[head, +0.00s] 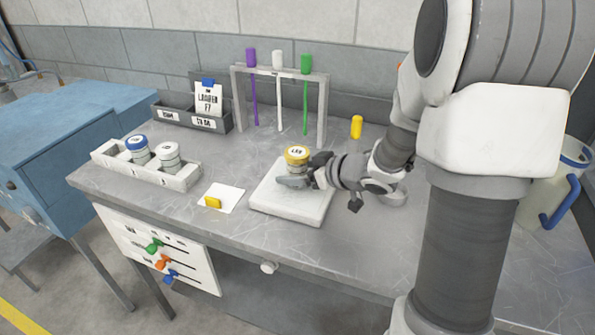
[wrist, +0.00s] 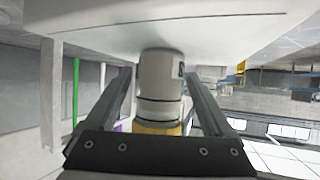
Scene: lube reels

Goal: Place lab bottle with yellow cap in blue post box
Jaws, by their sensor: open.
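The lab bottle with a yellow cap (head: 297,155) stands upright on a white square pad on the grey workbench. My gripper (head: 300,180) is low beside it, with its fingers around the bottle's body. In the wrist view, which is upside down, the bottle (wrist: 160,88) sits between the two fingers of my open gripper (wrist: 158,80), with visible gaps at the sides. No post box can be clearly made out; a large blue bench or cabinet (head: 60,125) stands at the left.
A white tray (head: 180,182) holds two bottles, one blue-capped. A white card (head: 229,202) with a yellow block lies left of the pad (head: 265,195). A rack (head: 280,72) with hanging coloured tools and a dark organiser (head: 190,120) stand behind. A jug (head: 540,205) is at right.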

